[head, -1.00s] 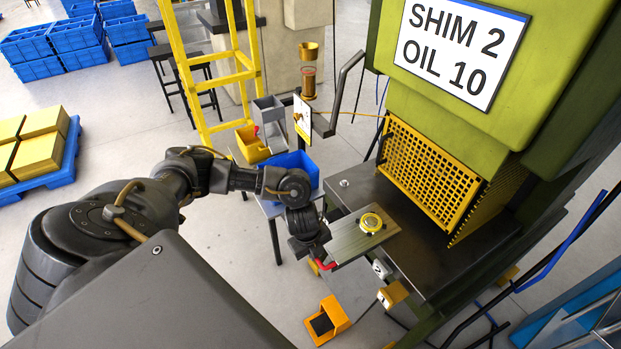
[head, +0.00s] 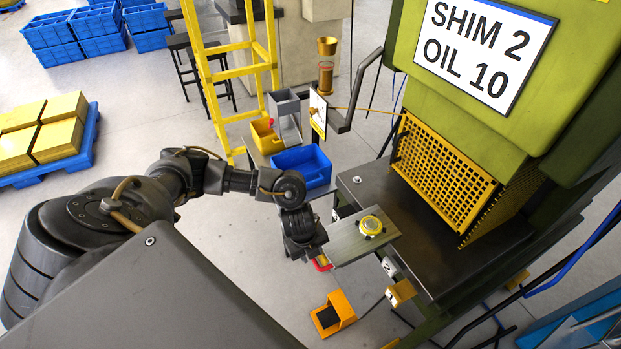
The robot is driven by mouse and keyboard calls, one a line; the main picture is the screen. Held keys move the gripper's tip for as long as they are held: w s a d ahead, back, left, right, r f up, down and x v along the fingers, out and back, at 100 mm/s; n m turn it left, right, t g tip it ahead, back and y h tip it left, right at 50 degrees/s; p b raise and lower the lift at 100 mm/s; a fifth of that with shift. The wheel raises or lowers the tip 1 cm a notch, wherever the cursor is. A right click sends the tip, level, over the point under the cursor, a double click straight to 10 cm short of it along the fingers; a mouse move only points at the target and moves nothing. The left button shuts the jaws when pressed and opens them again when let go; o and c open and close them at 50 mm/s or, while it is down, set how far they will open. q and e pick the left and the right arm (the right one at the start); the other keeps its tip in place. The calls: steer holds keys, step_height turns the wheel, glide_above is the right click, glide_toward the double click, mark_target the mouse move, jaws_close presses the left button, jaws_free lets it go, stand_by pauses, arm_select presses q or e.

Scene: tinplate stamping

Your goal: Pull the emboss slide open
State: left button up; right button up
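The emboss slide (head: 345,247) is a flat grey metal plate sticking out from the front of the green press. A round yellow-rimmed disc (head: 371,226) sits on it. A red handle (head: 322,263) is at its outer left end. My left gripper (head: 314,254) points down at that end and appears shut on the red handle; its fingertips are mostly hidden by the wrist and plate. My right gripper is not in view.
A yellow mesh guard (head: 444,168) stands above the dark press bed (head: 400,195). An orange foot pedal (head: 334,315) lies on the floor below. A blue bin (head: 303,165) stands behind my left wrist. Open floor lies between the pallet and my arm.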

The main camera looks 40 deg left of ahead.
arm_select(q)
step_height(320, 180, up, 10)
steer(key=s+p, duration=0.1)
steer(key=shift+s+a+r, duration=0.25)
steer(key=shift+s+a, duration=0.15)
stand_by(0.4)
